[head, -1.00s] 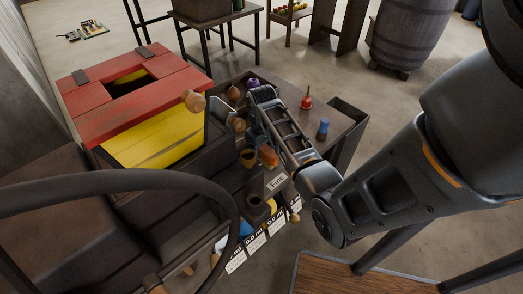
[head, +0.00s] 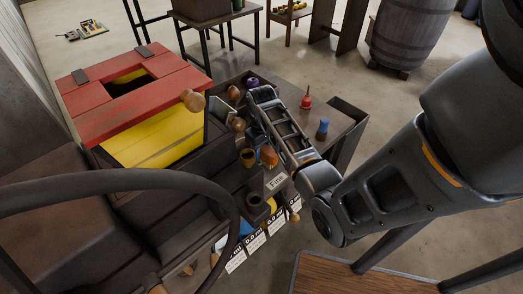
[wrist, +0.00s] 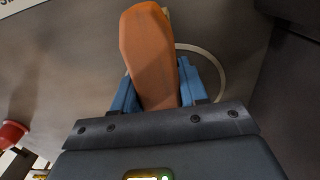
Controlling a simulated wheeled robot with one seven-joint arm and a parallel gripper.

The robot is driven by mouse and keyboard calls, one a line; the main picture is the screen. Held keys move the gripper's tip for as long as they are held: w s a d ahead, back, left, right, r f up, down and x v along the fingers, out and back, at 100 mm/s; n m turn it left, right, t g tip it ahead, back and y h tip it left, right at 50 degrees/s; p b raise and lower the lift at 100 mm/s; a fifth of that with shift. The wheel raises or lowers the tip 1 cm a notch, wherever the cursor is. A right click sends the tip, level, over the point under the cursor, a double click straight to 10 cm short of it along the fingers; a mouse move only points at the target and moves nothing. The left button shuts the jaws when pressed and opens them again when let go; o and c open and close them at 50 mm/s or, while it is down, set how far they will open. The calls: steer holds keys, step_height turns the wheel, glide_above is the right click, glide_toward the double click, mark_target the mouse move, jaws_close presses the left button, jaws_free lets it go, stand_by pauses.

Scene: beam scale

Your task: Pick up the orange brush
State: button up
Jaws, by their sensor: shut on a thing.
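The orange brush (wrist: 148,55) stands out in the wrist view as a long orange body between the blue fingers of my gripper (wrist: 158,88). The fingers are shut on it, one at each side, and its wide end reaches out past them. In the head view, an orange-brown piece, seemingly the brush (head: 268,155), shows beside the dark end of my arm. My fingertips are hidden in that view. I cannot tell whether the brush touches the surface under it.
A red piece (head: 305,102) and a blue piece (head: 323,128) stand on the dark bench right of my arm. A red and yellow box (head: 155,138) stands left. Pale cards hang at the front edge.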

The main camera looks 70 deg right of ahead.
steer(key=shift+r, duration=0.1)
steer(key=shift+r, duration=0.5)
step_height(320, 180, up, 3)
steer(key=shift+w+f, duration=0.1)
steer(key=s+d+r+b, duration=0.1)
steer(key=s+d+r, duration=0.6)
steer(key=s, duration=0.2)
steer(key=shift+d+b, duration=0.25)
steer(key=shift+b, duration=0.05)
steer(key=shift+s, duration=0.1)
steer(key=o, duration=0.6)
steer(key=c, duration=0.4)
